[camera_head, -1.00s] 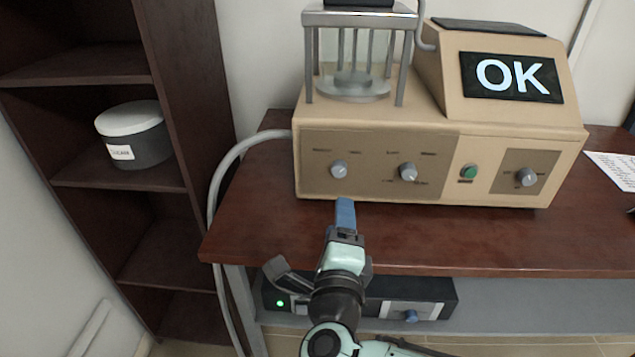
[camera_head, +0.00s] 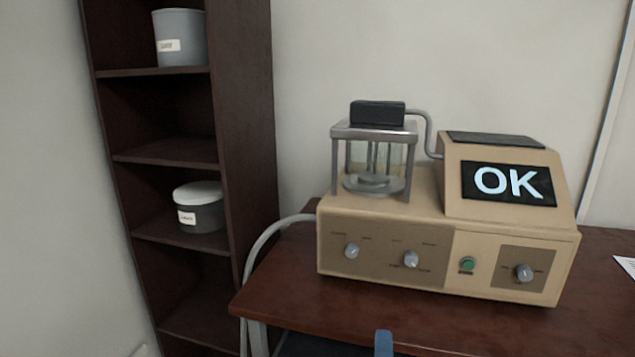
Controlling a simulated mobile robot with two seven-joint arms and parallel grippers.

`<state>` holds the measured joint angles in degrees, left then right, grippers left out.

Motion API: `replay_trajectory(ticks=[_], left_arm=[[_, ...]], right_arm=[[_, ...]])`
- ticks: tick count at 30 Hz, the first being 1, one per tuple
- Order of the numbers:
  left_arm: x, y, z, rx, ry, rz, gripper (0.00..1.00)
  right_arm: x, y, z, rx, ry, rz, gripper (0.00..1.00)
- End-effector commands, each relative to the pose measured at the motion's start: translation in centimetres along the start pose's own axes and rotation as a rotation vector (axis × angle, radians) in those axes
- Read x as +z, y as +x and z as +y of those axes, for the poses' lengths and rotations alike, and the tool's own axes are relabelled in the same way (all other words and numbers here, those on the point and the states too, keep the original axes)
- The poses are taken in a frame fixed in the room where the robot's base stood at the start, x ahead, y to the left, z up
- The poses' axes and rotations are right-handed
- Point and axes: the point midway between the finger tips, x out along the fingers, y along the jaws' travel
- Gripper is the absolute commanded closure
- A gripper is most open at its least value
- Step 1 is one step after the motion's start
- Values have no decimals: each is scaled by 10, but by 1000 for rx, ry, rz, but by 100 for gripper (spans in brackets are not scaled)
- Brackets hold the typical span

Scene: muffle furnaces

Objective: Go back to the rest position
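The beige machine (camera_head: 390,240) stands on the dark red-brown table. Its tilted screen (camera_head: 508,183) reads "OK". A glass chamber (camera_head: 376,160) with a metal frame and black top sits on its left part. The front has several grey knobs and a green button (camera_head: 467,265). A blue fingertip of what looks like my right gripper (camera_head: 384,343) shows at the bottom edge, in front of the machine and apart from it. The rest of that gripper is out of frame, so its opening cannot be seen. My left gripper is not in view.
A dark shelf unit (camera_head: 248,140) stands left of the table (camera_head: 285,285), holding a grey container (camera_head: 181,38) and a lidded pot (camera_head: 200,208). A grey hose (camera_head: 262,243) runs from the machine down past the table's left edge. Paper lies at far right.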

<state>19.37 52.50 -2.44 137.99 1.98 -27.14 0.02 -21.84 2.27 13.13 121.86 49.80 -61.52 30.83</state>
Motion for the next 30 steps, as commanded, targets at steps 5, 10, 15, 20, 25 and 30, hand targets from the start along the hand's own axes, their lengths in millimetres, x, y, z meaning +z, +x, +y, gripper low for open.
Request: replay_trajectory(ticks=[5, 10, 15, 20, 25, 30], left_arm=[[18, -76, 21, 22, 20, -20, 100], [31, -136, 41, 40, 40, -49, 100], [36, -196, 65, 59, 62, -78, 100], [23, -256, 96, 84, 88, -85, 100], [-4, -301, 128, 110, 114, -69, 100], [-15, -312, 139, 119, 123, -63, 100]], right_arm=[[5, 11, 55, 189, -322, -130, 41], [-9, -6, 144, 434, -607, -334, 41], [-34, -66, 223, 696, -800, -611, 41], [-52, -138, 251, 887, -881, -909, 41], [-57, -185, 248, 973, -889, -1151, 41], [-56, -205, 247, 994, -881, -1256, 41]])
